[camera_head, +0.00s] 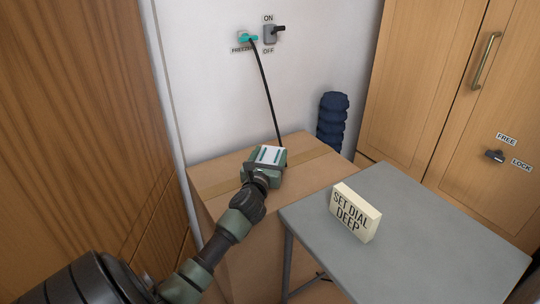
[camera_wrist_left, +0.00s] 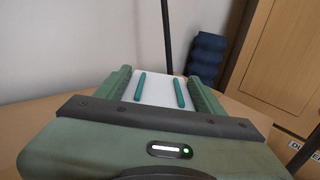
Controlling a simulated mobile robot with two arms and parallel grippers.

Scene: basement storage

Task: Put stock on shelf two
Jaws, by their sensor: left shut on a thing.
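My left gripper (camera_head: 266,160) reaches over the top of a large brown box (camera_head: 215,180). It is shut on a white object with two teal bars (camera_wrist_left: 160,90), which shows between the green fingers in the left wrist view. In the head view only the object's pale top (camera_head: 269,154) shows; the fingers hide its sides. I cannot tell whether it touches the box top. No numbered shelf is in view. My right gripper is not in view.
A grey table (camera_head: 430,225) bears a "SET DIAL DEEP" sign (camera_head: 356,212). A black cord (camera_head: 265,90) hangs from a teal plug (camera_head: 247,37) beside an ON/OFF switch (camera_head: 270,34). A dark blue bundle (camera_head: 332,122) and a wooden cabinet (camera_head: 420,90) with a FREE/LOCK knob (camera_head: 494,157) stand behind.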

